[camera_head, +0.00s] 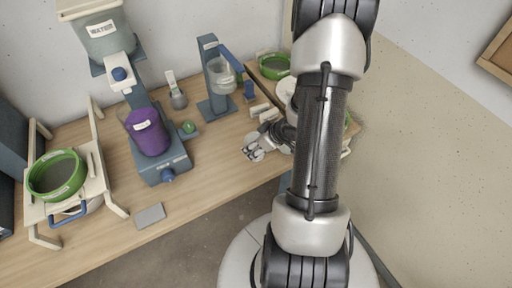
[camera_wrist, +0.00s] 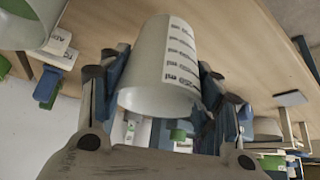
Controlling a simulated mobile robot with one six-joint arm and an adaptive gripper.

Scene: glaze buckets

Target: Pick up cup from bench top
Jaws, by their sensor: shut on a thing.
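A pale cup (camera_wrist: 160,60) with a column of dark printed marks fills the middle of the wrist view. My gripper (camera_wrist: 163,72) has its blue-padded fingers on both sides of it and is shut on it. In the head view my gripper (camera_head: 265,143) is over the front part of the wooden bench top (camera_head: 225,165), partly hidden by my arm. The cup is small and hard to make out there. I cannot tell whether its base touches the bench.
A purple bucket (camera_head: 148,132) sits on a blue stand left of my gripper. A blue dispenser stand (camera_head: 215,75) with a clear vessel is behind. A green sieve (camera_head: 57,175) rests on a rack at far left. A grey slab (camera_head: 150,215) lies near the front edge.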

